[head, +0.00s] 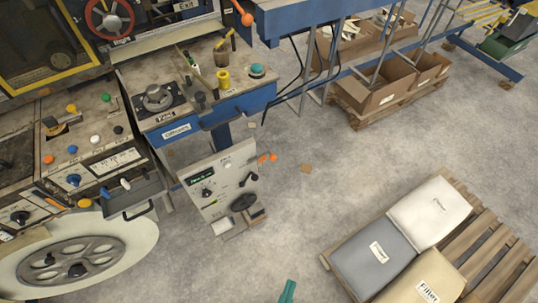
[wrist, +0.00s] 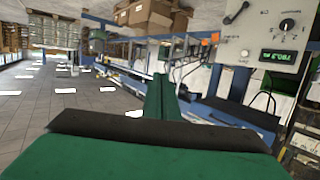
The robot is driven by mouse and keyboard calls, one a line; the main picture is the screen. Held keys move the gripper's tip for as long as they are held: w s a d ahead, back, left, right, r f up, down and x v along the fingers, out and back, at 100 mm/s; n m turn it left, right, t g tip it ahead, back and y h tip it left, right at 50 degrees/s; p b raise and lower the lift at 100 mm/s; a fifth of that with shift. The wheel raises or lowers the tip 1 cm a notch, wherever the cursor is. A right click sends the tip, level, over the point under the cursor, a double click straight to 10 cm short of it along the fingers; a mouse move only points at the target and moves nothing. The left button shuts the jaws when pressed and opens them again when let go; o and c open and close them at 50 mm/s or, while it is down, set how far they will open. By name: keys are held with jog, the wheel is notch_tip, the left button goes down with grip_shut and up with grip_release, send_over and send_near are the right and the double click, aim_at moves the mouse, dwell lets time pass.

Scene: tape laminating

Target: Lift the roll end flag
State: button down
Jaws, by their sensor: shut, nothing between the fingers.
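I cannot tell for certain which part is the roll end flag. A small orange piece (head: 267,158) sticks out at the right side of the grey control box (head: 222,185). An orange-ended lever (head: 245,14) stands at the top of the machine. In the wrist view, the control box (wrist: 262,40) is at the upper right, and an orange patch (wrist: 211,38) shows beside it. My gripper (head: 288,290) is at the bottom edge of the head view, over bare floor and apart from the machine. Its green fingers (wrist: 161,98) are shut and empty.
A pallet (head: 490,245) with several labelled sacks stands at the lower right. A large white roll (head: 125,240) is at the lower left, below the machine's knobbed panels. Cardboard boxes (head: 385,92) sit at the upper right. The middle floor is mostly clear.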

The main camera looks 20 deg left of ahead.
jog(key=w+f+m+g+y, duration=0.1)
jog(key=w+f+m+g, duration=0.1)
jog(key=w+f+m, duration=0.5)
jog(key=w+a+f+m+g+y, duration=0.1)
jog(key=w+f+m, duration=0.15)
jog(key=f, duration=0.85)
jog(key=w+f+m+g+y, duration=0.1)
jog(key=w+f+m+g, duration=0.1)
jog(key=w+f+m, duration=0.55)
jog(key=w+a+f+m+y, duration=0.15)
jog(key=w+a+y, duration=0.35)
jog(key=w, duration=0.6)
jog(key=w+a+r+m+y, duration=0.2)
jog(key=w+r+m+y, duration=0.2)
jog(key=w+r, duration=0.3)
jog(key=shift+w+a+r, duration=0.15)
jog(key=shift+w+r, duration=0.25)
jog(key=shift+w, duration=0.55)
